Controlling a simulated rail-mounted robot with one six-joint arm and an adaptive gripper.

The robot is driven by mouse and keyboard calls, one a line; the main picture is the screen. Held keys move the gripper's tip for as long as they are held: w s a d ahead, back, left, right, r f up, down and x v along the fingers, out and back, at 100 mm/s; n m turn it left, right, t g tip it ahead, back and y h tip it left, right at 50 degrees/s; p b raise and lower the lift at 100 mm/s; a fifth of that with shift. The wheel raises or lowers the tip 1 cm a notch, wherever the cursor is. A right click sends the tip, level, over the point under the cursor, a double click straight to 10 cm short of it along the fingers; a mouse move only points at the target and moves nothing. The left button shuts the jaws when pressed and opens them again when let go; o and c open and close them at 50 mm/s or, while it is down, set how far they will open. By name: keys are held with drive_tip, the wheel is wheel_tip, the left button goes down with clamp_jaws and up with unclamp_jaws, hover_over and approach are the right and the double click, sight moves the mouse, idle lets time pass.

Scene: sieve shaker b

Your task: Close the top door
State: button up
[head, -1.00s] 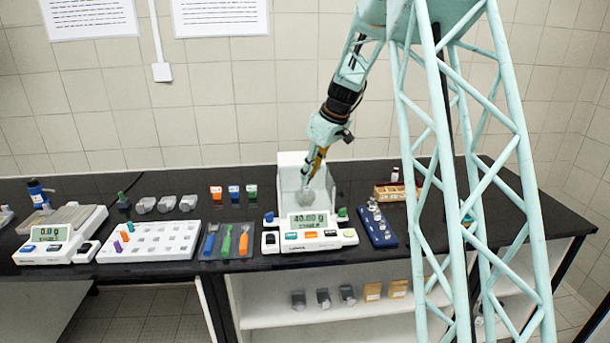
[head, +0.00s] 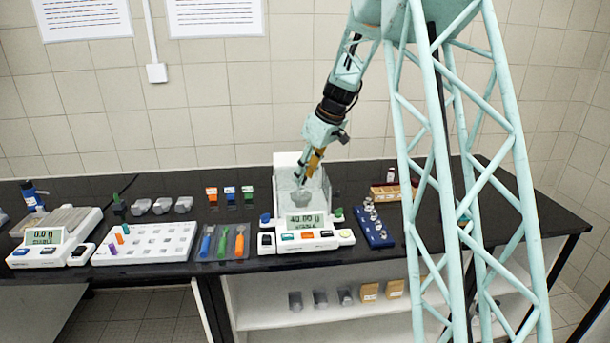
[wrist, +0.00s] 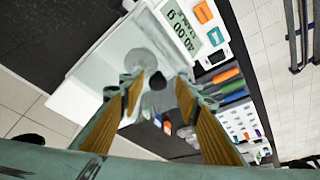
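The balance (head: 297,240) stands on the black bench with a lit display reading 40.00 g. Its clear-walled weighing chamber (head: 281,180) rises behind the display, and a round grey pan or dish shows inside. My gripper (head: 304,181) points down at the chamber top. In the wrist view my gripper (wrist: 160,82) has its two fingers apart. A small dark knob (wrist: 157,80) shows between the fingertips; whether they touch it cannot be told. The top door's clear panel is hard to make out, so its position is unclear.
A blue tray of metal weights (head: 375,232) is right of the balance, with a wooden box (head: 388,194) behind it. Coloured spatulas (head: 222,242) and a white rack (head: 140,245) lie to the left. A second balance (head: 48,240) stands at far left.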

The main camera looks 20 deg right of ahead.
drive_tip(key=shift+r, duration=0.1)
drive_tip(key=v, duration=1.1)
drive_tip(key=shift+s+r, duration=0.2)
drive_tip(key=shift+r, duration=0.1)
drive_tip(key=shift+d, duration=0.1)
idle(0.3)
drive_tip(key=s+a+r+m, duration=0.1)
drive_tip(key=s+a+r, duration=0.2)
drive_tip(key=s+a, duration=0.45)
drive_tip(key=s+a+r+m, duration=0.1)
drive_tip(key=s+a+r, duration=0.3)
drive_tip(key=s, duration=0.6)
drive_tip(key=s+a+r+m, duration=0.1)
drive_tip(key=s+a+r, duration=0.2)
drive_tip(key=s+a, duration=0.45)
drive_tip(key=s+a+f+m+h, duration=0.1)
drive_tip(key=s+a+f, duration=0.1)
drive_tip(key=s, duration=1.3)
drive_tip(key=s+a+f+m+h, duration=0.1)
drive_tip(key=s+a+f, duration=0.1)
drive_tip(key=s, duration=1.4)
drive_tip(key=shift+f, duration=0.75)
